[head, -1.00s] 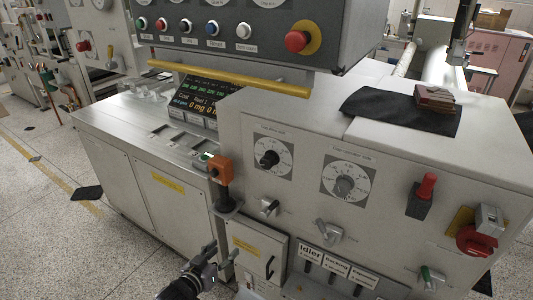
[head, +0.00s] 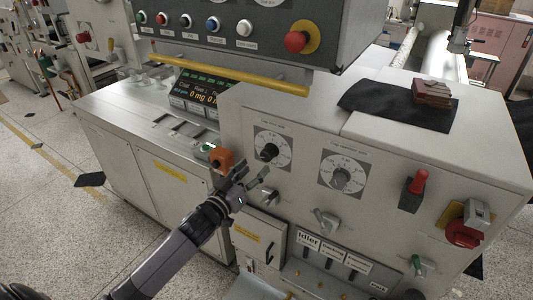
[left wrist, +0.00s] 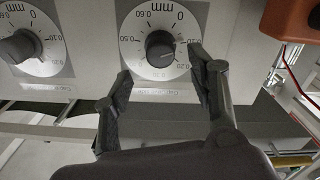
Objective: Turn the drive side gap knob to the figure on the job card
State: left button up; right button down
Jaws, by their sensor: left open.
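The left gap dial has a black knob (head: 269,152) on a white scale on the grey machine front; its label is too small to read surely. In the left wrist view the knob (left wrist: 160,48) appears upside down, its scale marked in mm. My left gripper (head: 254,173) is open, just in front of and below this dial. In the wrist view its fingers (left wrist: 160,72) stand apart on either side of the knob's lower part, with no clear contact. A second gap dial has a grey knob (head: 341,178) to the right. I cannot make out a job card. My right gripper is not in view.
An orange box (head: 222,159) sits close left of my gripper. A silver switch (head: 268,196) is below the dial. A red-handled lever (head: 414,188) and red rotary switch (head: 463,233) are farther right. A yellow bar (head: 230,74) runs above. A lit display (head: 205,88) stands behind.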

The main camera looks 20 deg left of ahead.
aim_at(265, 158)
pick_arm(q)
jog(key=w, duration=0.5)
jog(key=w+d+p, duration=0.1)
jog(key=w, duration=0.1)
jog(key=shift+w, duration=0.4)
jog(key=shift+c, duration=0.6)
jog(key=c, duration=1.1)
jog(key=shift+o, duration=0.2)
jog(key=shift+a+m, duration=0.1)
jog(key=shift+m, duration=0.2)
